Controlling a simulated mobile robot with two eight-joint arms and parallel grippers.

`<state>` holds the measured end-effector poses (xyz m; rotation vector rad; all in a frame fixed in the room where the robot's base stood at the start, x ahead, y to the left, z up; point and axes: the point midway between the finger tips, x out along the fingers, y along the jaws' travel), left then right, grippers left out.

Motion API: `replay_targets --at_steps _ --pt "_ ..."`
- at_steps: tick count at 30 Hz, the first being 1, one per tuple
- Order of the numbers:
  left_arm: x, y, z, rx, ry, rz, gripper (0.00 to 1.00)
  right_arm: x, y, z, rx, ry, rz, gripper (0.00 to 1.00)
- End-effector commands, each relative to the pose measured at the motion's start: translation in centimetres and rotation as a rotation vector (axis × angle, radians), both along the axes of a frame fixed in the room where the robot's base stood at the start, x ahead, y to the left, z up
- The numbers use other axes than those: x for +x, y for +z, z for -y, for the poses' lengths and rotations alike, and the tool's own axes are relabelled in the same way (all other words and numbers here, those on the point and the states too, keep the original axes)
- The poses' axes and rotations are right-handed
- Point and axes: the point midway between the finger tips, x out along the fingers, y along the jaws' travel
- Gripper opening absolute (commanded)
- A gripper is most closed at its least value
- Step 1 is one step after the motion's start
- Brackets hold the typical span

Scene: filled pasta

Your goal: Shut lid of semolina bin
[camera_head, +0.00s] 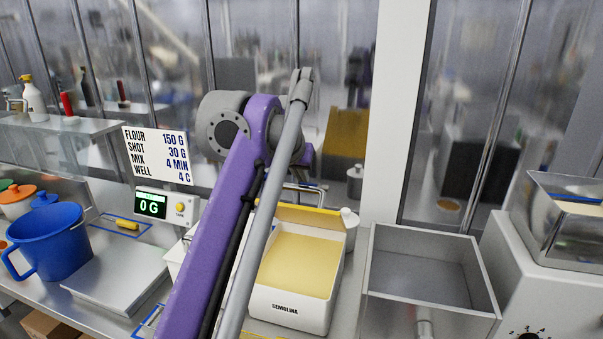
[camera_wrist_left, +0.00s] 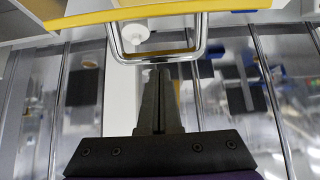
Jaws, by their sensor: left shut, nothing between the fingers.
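The semolina bin (camera_head: 285,310) is white and labelled, open at the top, with pale yellow semolina inside. Its lid (camera_head: 310,216) stands raised at the bin's back, with a yellow edge and a metal loop handle (camera_head: 303,190). In the left wrist view, the yellow lid edge (camera_wrist_left: 165,13) and the loop handle (camera_wrist_left: 160,57) show across the top. My left gripper (camera_wrist_left: 159,75) is shut and empty, its fingertips near the handle's bar; contact cannot be told. In the head view my purple arm covers the bin's left part and hides the fingertips. My right gripper is out of view.
An empty metal container (camera_head: 425,262) stands right of the bin, with a white machine (camera_head: 545,290) beyond it. A scale plate (camera_head: 118,280), its display (camera_head: 160,207) and a blue jug (camera_head: 50,240) are on the left. Glass panels (camera_head: 465,110) stand behind.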

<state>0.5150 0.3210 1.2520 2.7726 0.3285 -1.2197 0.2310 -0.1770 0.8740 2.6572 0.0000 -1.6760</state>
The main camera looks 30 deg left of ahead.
Motion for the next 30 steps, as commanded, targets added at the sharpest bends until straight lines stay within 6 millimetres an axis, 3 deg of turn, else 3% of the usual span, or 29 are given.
replay_targets --at_steps 20,30 --pt "-2.1 -1.5 0.5 0.023 0.001 0.094 0.00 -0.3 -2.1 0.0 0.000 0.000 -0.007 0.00" --pt "-5.9 -4.7 1.4 0.068 0.001 0.281 0.00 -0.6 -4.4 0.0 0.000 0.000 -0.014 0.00"
